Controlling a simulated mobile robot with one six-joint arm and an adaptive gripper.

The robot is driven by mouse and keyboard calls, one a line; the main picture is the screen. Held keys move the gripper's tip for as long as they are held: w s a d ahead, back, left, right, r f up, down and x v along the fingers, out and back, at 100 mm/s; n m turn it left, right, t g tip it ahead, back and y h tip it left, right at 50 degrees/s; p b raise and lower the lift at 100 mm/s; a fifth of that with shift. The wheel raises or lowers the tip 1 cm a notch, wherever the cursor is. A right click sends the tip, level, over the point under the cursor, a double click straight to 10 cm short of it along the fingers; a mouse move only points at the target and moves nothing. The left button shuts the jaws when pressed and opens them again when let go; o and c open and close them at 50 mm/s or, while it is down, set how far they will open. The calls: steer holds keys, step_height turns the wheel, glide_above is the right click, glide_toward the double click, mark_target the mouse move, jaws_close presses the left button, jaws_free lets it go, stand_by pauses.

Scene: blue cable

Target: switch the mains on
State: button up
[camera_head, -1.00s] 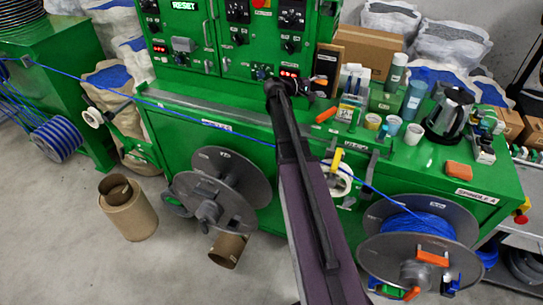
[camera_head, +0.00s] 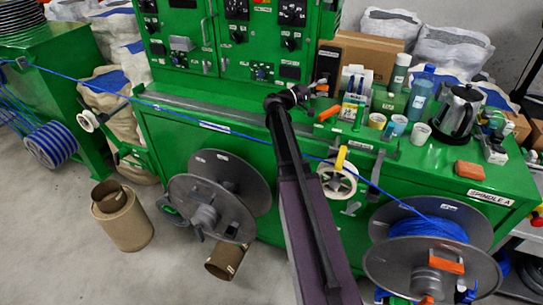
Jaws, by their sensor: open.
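The green control cabinet (camera_head: 222,58) stands at the top middle, with its top cut off by the frame. Its doors carry black switch modules, such as one at the right (camera_head: 292,12), and several small knobs (camera_head: 261,73). Their labels are too small to read, so I cannot tell which one is the mains switch. The small display windows (camera_head: 289,72) look dark. My gripper (camera_head: 318,91) is small in view, open, in front of the cabinet's lower right corner and above the bench. It appears empty. My arm hides part of the bench front.
A blue cable (camera_head: 220,129) runs across the bench front to the spool (camera_head: 428,236) at right. Cups (camera_head: 398,126), a kettle (camera_head: 457,112) and a cardboard box (camera_head: 362,48) crowd the bench right of my gripper. A grey reel (camera_head: 218,190) stands at left.

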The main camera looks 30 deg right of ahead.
steer(key=w+a+f+b, duration=0.1)
steer(key=a+f+b, duration=0.1)
steer(key=a, duration=1.1)
steer(key=s+a+f+n+t+y+p, duration=0.1)
steer(key=s+a+f+y+p, duration=0.1)
steer(key=s+a+f+y, duration=0.6)
steer(key=shift+s+a+f+y+p, duration=0.3)
steer(key=shift+a+f+y, duration=0.7)
steer(key=shift+a+f, duration=0.9)
steer(key=shift+d+f, duration=0.25)
steer(key=shift+d, duration=0.05)
steer(key=s+a+f+y, duration=0.3)
steer(key=s+a+y, duration=0.1)
steer(key=a, duration=0.5)
steer(key=s+a+f+n+y, duration=0.1)
steer(key=s+a+f+y, duration=0.2)
steer(key=a, duration=0.6)
steer(key=s+y, duration=0.2)
steer(key=shift+s+a+n+t+y, duration=0.2)
steer(key=shift+n+t+y, duration=0.1)
steer(key=shift+t, duration=0.1)
steer(key=shift+d+f, duration=0.1)
